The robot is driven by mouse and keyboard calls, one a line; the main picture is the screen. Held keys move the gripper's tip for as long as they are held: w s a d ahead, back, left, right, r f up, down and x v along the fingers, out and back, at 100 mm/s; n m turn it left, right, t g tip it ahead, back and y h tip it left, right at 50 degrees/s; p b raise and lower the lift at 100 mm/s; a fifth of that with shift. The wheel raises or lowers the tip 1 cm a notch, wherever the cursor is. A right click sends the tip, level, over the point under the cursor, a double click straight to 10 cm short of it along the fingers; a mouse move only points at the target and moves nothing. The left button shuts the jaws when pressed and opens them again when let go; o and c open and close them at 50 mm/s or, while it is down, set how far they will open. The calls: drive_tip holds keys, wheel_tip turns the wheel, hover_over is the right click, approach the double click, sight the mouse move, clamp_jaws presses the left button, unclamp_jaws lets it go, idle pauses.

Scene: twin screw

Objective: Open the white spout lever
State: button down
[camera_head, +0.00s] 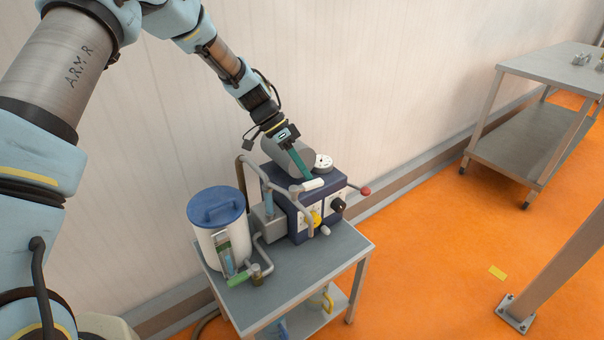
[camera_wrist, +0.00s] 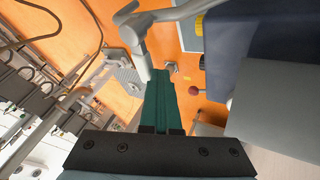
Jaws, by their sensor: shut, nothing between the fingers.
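The white spout lever (camera_head: 314,184) is a short white bar at the upper front of a dark blue machine (camera_head: 297,220), at the top of a grey spout pipe. It also shows in the wrist view as a pale handle (camera_wrist: 137,48). My gripper (camera_head: 304,177) reaches down over the machine, its teal fingers shut and empty. In the wrist view the fingertips (camera_wrist: 161,76) lie right beside the lever's end. I cannot tell whether they touch it. In the head view, the fingers hide part of the machine's top.
A white jug with a blue lid (camera_head: 217,208) stands left of the machine on a grey cart (camera_head: 290,282). A yellow knob (camera_head: 315,218), a black knob (camera_head: 338,205) and a red-ball lever (camera_head: 366,191) project from the machine. A metal table (camera_head: 530,135) stands apart at right over open orange floor.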

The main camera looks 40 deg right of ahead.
drive_tip(key=s+m+y+b, duration=0.1)
drive_tip(key=m, duration=0.1)
drive_tip(key=s+m+y+b, duration=0.1)
drive_tip(key=m+y, duration=0.1)
drive_tip(key=m, duration=0.1)
drive_tip(key=s+m+y+b, duration=0.2)
drive_tip(key=m, duration=0.1)
drive_tip(key=shift+d+f, duration=0.15)
drive_tip(key=shift+d, duration=0.05)
drive_tip(key=shift+s+a+m+t+y, duration=0.5)
drive_tip(key=shift+m+y, duration=0.2)
drive_tip(key=shift+m, duration=0.65)
drive_tip(key=shift+s+a+m+t+y, duration=0.3)
drive_tip(key=shift+s+m+t+y, duration=0.3)
drive_tip(key=shift+m, duration=0.7)
drive_tip(key=shift+s+a+m+t+y, duration=0.4)
drive_tip(key=shift+m+y, duration=0.4)
drive_tip(key=shift+m, duration=0.55)
drive_tip(key=shift+s, duration=0.15)
wheel_tip(320, 180, up, 9)
drive_tip(key=b, duration=0.2)
hover_over(316, 182)
drive_tip(key=d, duration=0.3)
drive_tip(key=shift+w, duration=0.2)
